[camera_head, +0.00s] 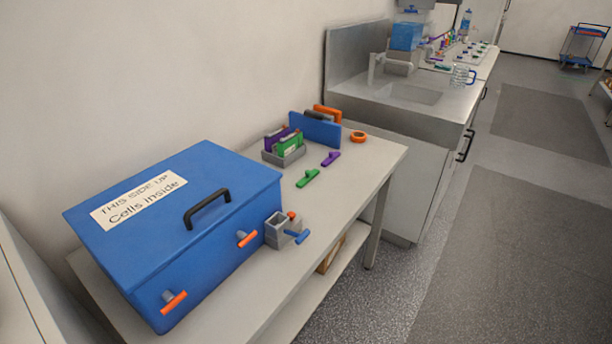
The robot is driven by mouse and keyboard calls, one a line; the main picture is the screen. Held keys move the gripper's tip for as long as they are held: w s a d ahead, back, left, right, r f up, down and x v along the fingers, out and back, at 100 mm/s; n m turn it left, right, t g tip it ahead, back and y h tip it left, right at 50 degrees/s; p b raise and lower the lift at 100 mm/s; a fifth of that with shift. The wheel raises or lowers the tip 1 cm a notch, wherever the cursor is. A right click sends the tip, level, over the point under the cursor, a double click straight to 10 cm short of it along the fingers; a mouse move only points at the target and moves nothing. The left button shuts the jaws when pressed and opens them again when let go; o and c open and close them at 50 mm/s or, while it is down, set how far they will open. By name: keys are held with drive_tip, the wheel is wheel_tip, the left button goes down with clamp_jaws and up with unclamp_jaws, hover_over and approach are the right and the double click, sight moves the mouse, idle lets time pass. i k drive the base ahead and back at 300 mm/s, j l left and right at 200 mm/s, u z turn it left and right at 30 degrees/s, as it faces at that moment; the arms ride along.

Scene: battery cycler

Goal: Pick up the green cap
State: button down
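A small green piece with a raised handle, which looks like the green cap (308,178), lies on the white table (345,180). It is to the right of the large blue box and in front of a small grey rack. A similar purple piece (331,158) lies a little behind it to the right, apart from it. The grey rack (285,158) holds upright cards, one green (289,145) and one purple. My gripper is not in view.
The blue box (200,225) with a black handle and orange latches fills the table's near part. A grey holder (281,230) with a blue handle stands beside it. An orange ring (358,136) and a blue panel (314,130) are farther back. Grey floor is open to the right.

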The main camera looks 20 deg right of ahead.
sight(310, 175)
drive_tip(key=i+l, duration=0.15)
drive_tip(key=i, duration=0.25)
drive_tip(key=i+l+u, duration=0.1)
drive_tip(key=i, duration=0.3)
drive_tip(key=i+l, duration=0.25)
drive_tip(key=i, duration=0.15)
